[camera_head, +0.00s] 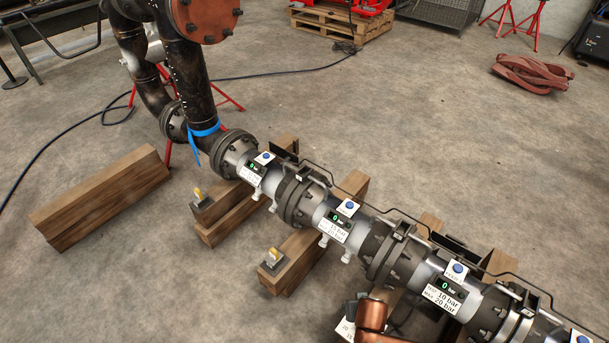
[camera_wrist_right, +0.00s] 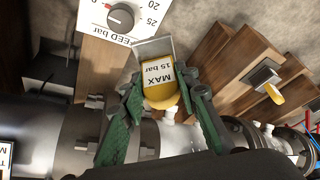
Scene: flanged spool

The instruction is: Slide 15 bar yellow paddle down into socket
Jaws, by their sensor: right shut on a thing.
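The yellow paddle (camera_wrist_right: 164,96), labelled MAX 15 bar, is between the green fingers of my right gripper (camera_wrist_right: 166,100) in the right wrist view. The gripper is shut on it. A grey plate-like part (camera_wrist_right: 152,48) shows just beyond the label; I cannot tell whether it belongs to the paddle or a holder. In the head view only my copper-coloured right arm shows at the bottom, and the gripper is hidden. The flanged pipe (camera_head: 327,212) crosses the head view, with dark bracketed flange joints (camera_head: 294,198); I cannot tell which is the socket. My left gripper is not in view.
Two more yellow-handled pieces sit in grey blocks on timbers, at the left (camera_head: 198,196) and middle (camera_head: 272,258). A dial panel (camera_head: 345,329) stands near my right arm. A thin dark line runs along the pipe's far side.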

